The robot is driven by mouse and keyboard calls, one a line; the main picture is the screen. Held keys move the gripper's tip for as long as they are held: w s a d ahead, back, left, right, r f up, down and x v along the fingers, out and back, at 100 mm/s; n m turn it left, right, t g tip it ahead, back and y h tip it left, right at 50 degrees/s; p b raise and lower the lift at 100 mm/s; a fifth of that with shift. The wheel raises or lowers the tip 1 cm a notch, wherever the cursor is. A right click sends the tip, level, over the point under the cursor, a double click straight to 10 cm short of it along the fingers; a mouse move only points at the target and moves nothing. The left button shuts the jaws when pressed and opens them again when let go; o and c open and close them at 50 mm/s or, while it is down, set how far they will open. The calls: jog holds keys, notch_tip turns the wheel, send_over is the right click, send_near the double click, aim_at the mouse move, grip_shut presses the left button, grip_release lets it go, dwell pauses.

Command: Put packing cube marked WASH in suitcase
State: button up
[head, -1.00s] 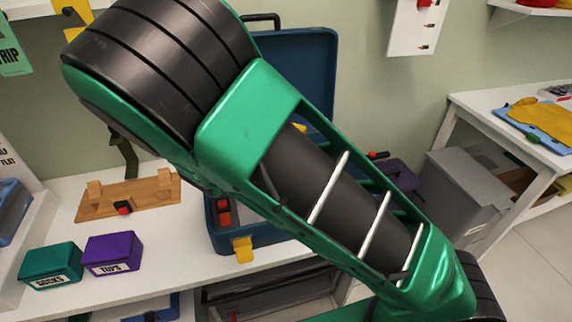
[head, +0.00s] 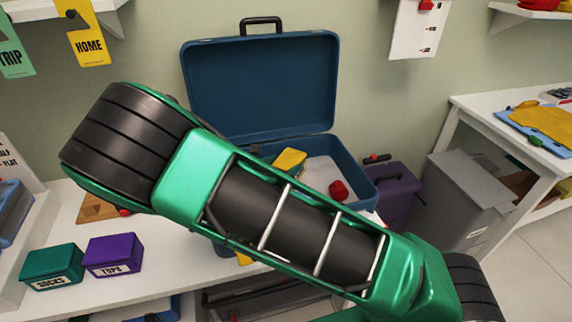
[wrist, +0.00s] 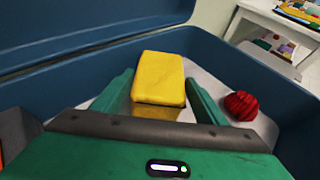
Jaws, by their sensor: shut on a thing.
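The open blue suitcase (head: 345,150) stands on the white bench, its lid (head: 260,85) upright at the back. A yellow packing cube (wrist: 158,78) is between the fingers of my gripper (wrist: 160,100), which is shut on it. The wrist view shows the cube over the pale suitcase interior; I cannot tell whether it touches the bottom. In the head view the cube (head: 290,161) shows above my arm, inside the suitcase outline, while the gripper is mostly hidden. No marking is readable on the cube. A red rounded item (wrist: 241,105) lies in the suitcase, right of the cube.
A teal box marked SOCKS (head: 52,266) and a purple box marked TOPS (head: 113,255) sit on the bench at left. A wooden rack (head: 97,209) is partly behind my arm. A purple case (head: 398,190) and a grey bin (head: 462,200) stand right of the suitcase.

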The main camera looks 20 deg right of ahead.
jog(key=shift+f, duration=0.15)
jog(key=o, duration=1.2)
jog(key=shift+s+a+r, duration=0.1)
jog(key=shift+a+r, duration=0.05)
jog(key=shift+r, duration=0.1)
jog(key=v, duration=1.1)
jog(key=shift+s+a, duration=0.2)
jog(key=shift+s, duration=0.05)
